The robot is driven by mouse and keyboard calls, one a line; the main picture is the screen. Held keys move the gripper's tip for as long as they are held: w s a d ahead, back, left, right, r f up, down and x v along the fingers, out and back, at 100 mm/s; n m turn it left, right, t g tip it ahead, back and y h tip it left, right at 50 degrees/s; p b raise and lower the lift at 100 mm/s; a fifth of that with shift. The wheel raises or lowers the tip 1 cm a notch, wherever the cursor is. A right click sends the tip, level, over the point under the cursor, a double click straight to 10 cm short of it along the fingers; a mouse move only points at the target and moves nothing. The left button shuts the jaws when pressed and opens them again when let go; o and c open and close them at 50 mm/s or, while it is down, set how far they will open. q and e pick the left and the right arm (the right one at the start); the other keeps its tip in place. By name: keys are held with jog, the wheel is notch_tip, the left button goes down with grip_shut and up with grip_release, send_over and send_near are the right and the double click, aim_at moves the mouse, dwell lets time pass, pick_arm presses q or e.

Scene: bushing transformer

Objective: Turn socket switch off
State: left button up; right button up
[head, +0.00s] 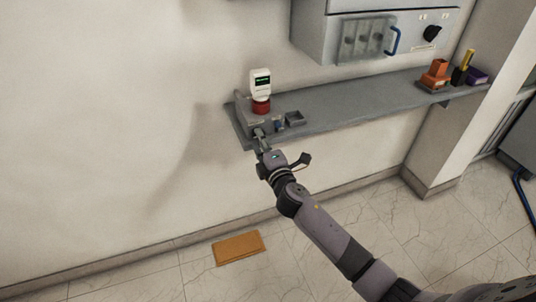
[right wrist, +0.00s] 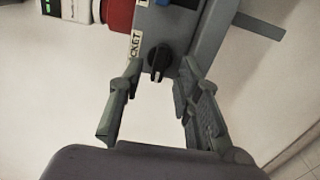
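The socket switch (right wrist: 158,58) is a small black rotary knob on the front of a grey box, beside a white label of which "CKET" is readable in the right wrist view. Its handle points roughly toward my gripper. My right gripper (right wrist: 161,68) is open, with one fingertip on each side of the knob and visible gaps to it. In the head view my right gripper (head: 260,140) reaches the front of the grey box (head: 245,112) at the shelf's left end and hides the knob. My left gripper is not in view.
A red connector (head: 261,106) with a white device (head: 261,80) stands on the box; a blue knob (head: 279,126) is close by. The grey shelf (head: 350,100) runs right to orange bins (head: 436,73). A cabinet (head: 335,32) hangs above. A brown board (head: 238,247) lies on the floor.

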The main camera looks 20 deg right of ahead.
jog(key=s, duration=1)
jog(key=shift+s+d, duration=0.15)
